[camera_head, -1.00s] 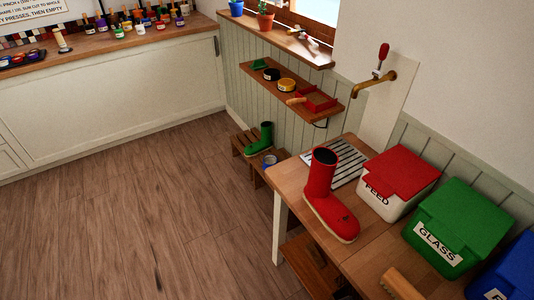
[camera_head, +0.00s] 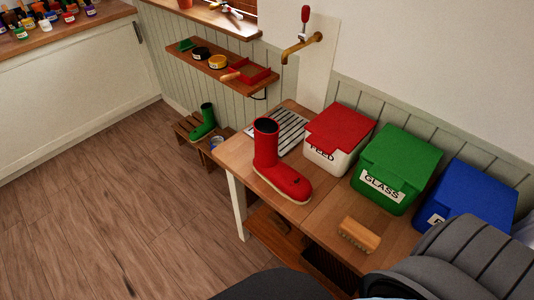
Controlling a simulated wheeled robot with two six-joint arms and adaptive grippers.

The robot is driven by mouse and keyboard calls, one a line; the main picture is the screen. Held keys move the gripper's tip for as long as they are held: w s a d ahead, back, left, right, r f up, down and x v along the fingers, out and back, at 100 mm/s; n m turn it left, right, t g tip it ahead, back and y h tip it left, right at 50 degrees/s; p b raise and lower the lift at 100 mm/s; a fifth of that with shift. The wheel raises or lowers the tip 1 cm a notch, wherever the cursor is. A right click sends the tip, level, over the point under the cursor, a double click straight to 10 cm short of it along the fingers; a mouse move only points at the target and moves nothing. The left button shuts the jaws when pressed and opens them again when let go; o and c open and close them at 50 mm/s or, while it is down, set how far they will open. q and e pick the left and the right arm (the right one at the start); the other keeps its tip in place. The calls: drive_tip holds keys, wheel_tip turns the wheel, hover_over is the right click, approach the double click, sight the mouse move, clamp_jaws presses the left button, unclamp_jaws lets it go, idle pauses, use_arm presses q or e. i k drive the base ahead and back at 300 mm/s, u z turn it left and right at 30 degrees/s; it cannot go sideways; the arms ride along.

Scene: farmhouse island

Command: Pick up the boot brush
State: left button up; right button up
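The boot brush (camera_head: 360,235) is a light wooden block with bristles along its lower side. It lies on the wooden bench top (camera_head: 318,219) near the front edge, to the right of the red boot (camera_head: 279,170) and in front of the green bin. Nothing is holding it. Dark grey parts of my own body or arm show at the lower right and bottom edge, close to the brush in the picture. Neither of my grippers is in view.
A red-lidded FEED bin (camera_head: 339,138), a green GLASS bin (camera_head: 397,168) and a blue bin (camera_head: 467,205) line the back of the bench. A striped drain rack (camera_head: 279,132) lies behind the boot. A brass tap (camera_head: 301,45) sticks out above. Bench surface around the brush is mostly clear.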

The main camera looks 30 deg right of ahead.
sight(349, 228)
drive_tip(key=z, duration=0.1)
drive_tip(key=k, duration=0.15)
drive_tip(key=z, duration=1.85)
